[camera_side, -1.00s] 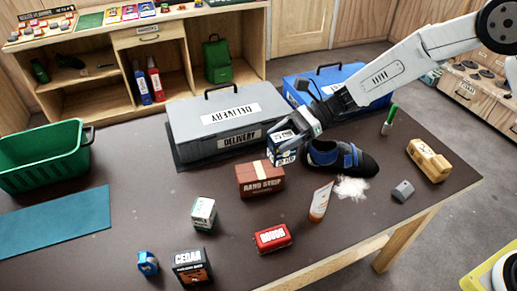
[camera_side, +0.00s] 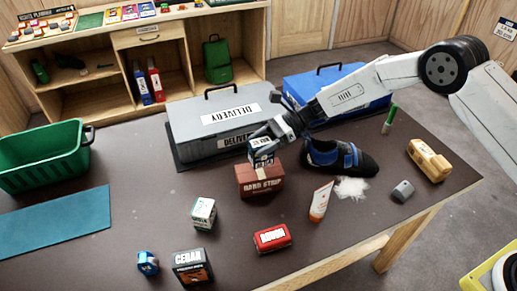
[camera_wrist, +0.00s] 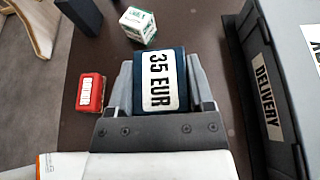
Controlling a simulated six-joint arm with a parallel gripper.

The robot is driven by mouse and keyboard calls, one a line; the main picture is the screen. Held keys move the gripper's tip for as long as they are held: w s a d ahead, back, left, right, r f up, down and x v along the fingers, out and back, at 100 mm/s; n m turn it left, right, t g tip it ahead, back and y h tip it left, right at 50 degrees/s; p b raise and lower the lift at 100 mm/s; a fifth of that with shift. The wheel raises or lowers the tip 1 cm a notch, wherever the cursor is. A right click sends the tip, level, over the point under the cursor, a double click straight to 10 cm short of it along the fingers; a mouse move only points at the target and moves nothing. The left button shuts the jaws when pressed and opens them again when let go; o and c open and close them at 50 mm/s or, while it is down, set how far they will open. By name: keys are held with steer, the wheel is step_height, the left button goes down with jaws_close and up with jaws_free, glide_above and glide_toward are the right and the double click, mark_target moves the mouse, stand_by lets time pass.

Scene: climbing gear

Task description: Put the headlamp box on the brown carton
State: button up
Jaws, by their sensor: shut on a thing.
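The headlamp box (camera_side: 263,157) is a small dark blue box with white labels. In the wrist view the box (camera_wrist: 158,82) shows a "35 EUR" label and sits between both fingers. My gripper (camera_side: 264,146) is shut on it; the fingers also show in the wrist view (camera_wrist: 160,90). The brown carton (camera_side: 260,183), a reddish-brown box lettered "HAND STRIP", stands on the dark table. The held box is over the carton's top, upright or nearly so. I cannot tell whether the two touch. The carton is hidden in the wrist view.
A grey delivery case (camera_side: 222,125) stands close behind the carton. A blue-black climbing shoe (camera_side: 340,157) lies to the right. A red box (camera_side: 272,238), a green-white box (camera_side: 204,213) and an orange-white tube (camera_side: 321,201) are in front. Bare table lies left of the carton.

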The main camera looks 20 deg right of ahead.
mark_target(250, 158)
steer(key=shift+w+a+f, duration=0.1)
steer(key=shift+w+f, duration=0.15)
steer(key=shift+f, duration=1.55)
steer(key=shift+f, duration=0.15)
steer(key=o, duration=1.3)
steer(key=shift+o, duration=0.2)
steer(key=shift+r, duration=0.2)
steer(key=v, duration=1.2)
